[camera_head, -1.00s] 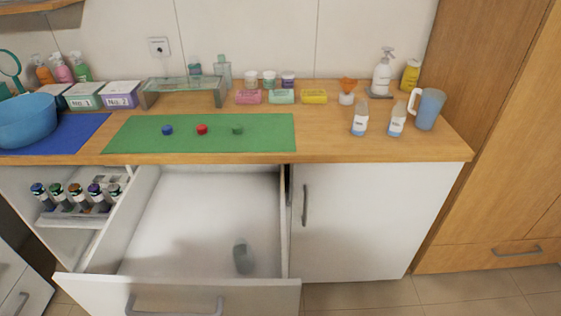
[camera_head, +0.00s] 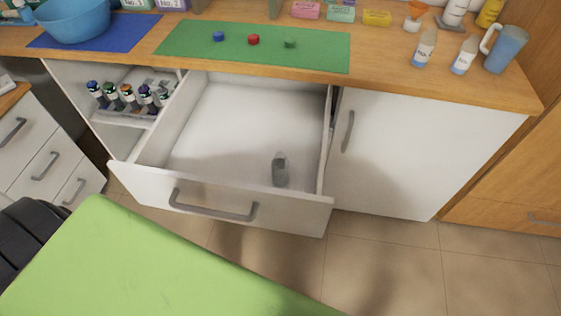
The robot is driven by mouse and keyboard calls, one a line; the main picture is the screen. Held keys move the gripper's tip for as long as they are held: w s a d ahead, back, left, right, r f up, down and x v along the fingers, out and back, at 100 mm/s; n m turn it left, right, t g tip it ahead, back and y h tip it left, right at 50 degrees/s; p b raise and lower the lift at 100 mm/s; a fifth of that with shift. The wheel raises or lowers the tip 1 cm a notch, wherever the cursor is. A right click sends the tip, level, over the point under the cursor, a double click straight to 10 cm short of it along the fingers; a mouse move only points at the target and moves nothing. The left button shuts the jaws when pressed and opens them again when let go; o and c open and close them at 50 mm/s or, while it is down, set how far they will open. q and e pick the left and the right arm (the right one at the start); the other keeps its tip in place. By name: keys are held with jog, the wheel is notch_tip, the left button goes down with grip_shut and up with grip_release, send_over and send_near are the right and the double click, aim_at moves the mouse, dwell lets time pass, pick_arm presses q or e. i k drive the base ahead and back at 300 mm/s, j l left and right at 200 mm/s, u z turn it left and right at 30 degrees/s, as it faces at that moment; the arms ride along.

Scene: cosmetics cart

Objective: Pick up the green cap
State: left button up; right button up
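The green cap (camera_head: 290,43) sits on the green mat (camera_head: 330,57) on the wooden counter, toward the mat's right side. A red cap (camera_head: 253,40) and a blue cap (camera_head: 219,36) sit in a row to its left on the same mat. Neither of my grippers shows in the head view.
An open white drawer (camera_head: 218,184) juts out below the mat, with a small grey bottle (camera_head: 280,168) in it. A rack of several dark bottles (camera_head: 129,98) stands left of it. A large lime-green surface (camera_head: 160,265) fills the lower left. Bottles and a blue pitcher (camera_head: 505,50) stand on the right.

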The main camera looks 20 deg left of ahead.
aim_at(290, 42)
jog(key=l, duration=0.65)
jog(key=i+l, duration=0.15)
jog(key=l, duration=0.5)
